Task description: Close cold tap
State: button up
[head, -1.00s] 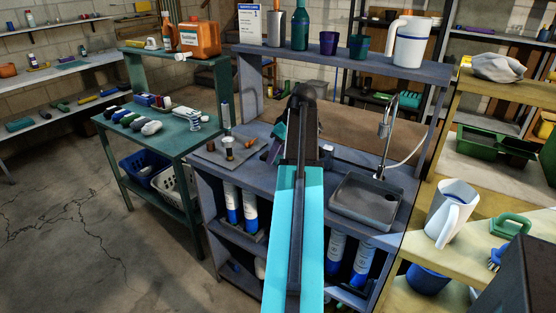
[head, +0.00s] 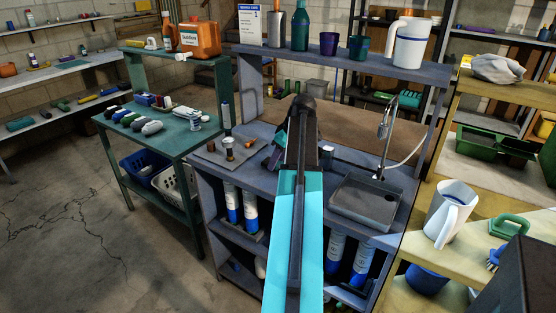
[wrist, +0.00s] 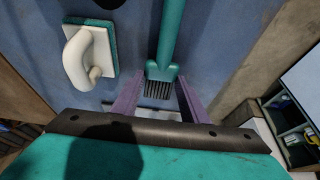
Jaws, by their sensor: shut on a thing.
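My gripper (wrist: 160,84) has purple fingers on either side of the bristled end of a teal brush (wrist: 165,40) in the wrist view. The brush's handle runs away to the top edge. In the head view my gripper (head: 268,159) is over the blue-grey bench, left of the sink, and my arm hides much of it and the brush. A chrome tap (head: 384,130) stands behind the sink (head: 375,205), well right of my gripper. I cannot tell which control is the cold tap.
A white-handled scrubber (wrist: 88,55) lies left of the brush. A tray (head: 222,157) with small fittings is left of my gripper. A raised shelf (head: 335,62) with cups and bottles spans the back. A green table (head: 165,143) stands at left.

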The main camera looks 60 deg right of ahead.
jog(key=shift+f, duration=0.2)
jog(key=shift+f, duration=0.15)
jog(key=o, duration=1.1)
jog(key=shift+r, duration=0.2)
jog(key=shift+b+v, duration=0.5)
jog(key=shift+v, duration=5.45)
